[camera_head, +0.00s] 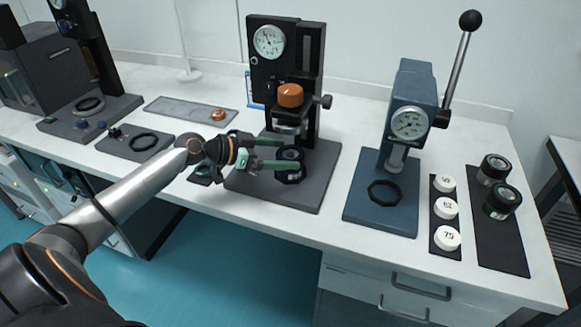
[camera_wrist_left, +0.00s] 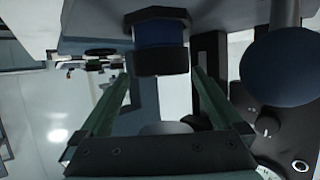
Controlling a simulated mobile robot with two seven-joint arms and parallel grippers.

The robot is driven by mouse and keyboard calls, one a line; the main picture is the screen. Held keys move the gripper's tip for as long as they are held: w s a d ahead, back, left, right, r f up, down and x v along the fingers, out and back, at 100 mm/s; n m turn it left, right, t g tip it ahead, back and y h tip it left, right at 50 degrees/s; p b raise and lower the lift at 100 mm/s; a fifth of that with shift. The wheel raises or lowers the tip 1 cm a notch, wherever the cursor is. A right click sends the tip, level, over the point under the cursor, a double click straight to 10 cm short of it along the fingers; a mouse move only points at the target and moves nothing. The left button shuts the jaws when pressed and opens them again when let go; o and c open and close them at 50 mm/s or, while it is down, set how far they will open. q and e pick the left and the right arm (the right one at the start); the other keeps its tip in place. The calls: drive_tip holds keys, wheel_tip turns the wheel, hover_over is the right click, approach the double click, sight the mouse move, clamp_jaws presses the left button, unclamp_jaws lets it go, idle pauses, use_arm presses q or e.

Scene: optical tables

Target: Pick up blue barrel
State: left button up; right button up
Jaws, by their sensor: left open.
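A dark barrel (camera_head: 290,167) stands on the grey base of the middle gauge press, under its head. In the wrist view a barrel (camera_wrist_left: 160,50) with a blue body and a black ring shows between the fingertips; I take it as the same one. My left gripper (camera_head: 281,153) reaches in from the left with its green fingers spread, one to each side of the barrel. The same fingers show in the wrist view (camera_wrist_left: 155,80), open. I cannot tell whether they touch the barrel. My right gripper is not in view.
The middle press (camera_head: 322,180) has an orange knob (camera_head: 290,95) close above the gripper. A blue lever press (camera_head: 409,90) stands to the right. Beyond it are white numbered discs (camera_head: 446,208) and two dark barrels (camera_head: 502,201) on black mats. A grey tray (camera_head: 180,109) lies behind the arm.

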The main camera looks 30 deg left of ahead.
sight(291, 153)
use_arm(q)
drive_tip(key=shift+p+x, duration=0.55)
drive_tip(key=shift+x, duration=1.8)
drive_tip(key=shift+w+d+f, duration=0.2)
drive_tip(key=shift+w+f, duration=0.1)
drive_tip(key=shift+w, duration=0.2)
drive_tip(key=shift+c, duration=0.2)
drive_tip(key=c, duration=1.1)
drive_tip(key=shift+r, duration=0.1)
drive_tip(key=shift+c, duration=0.3)
